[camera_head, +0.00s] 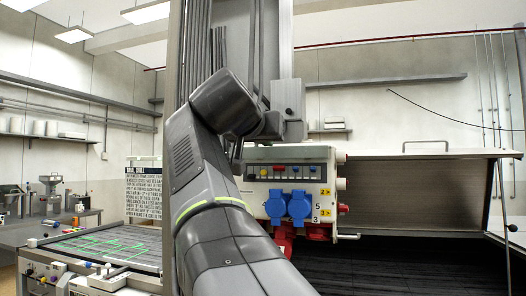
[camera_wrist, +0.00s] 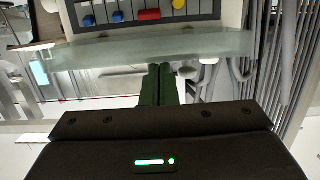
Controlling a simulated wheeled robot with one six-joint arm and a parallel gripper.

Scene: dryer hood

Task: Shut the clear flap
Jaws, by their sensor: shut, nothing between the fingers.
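The clear flap (camera_wrist: 120,50) shows in the wrist view as a pale, see-through strip across the upper part. It stands out from the panel of blue, red and yellow buttons (camera_wrist: 150,16) and leaves them uncovered. My gripper (camera_wrist: 164,68) is shut and empty, its dark fingertips close to the flap's near edge; I cannot tell if they touch. In the head view the white control box (camera_head: 250,196) carries the button row on its upper face. My arm hides the gripper there, and I cannot make out the flap clearly.
Two blue socket covers (camera_head: 288,205) and red sockets (camera_head: 318,232) project from the box. A raised metal hood (camera_head: 415,190) stands at the right over a dark belt (camera_head: 420,268).

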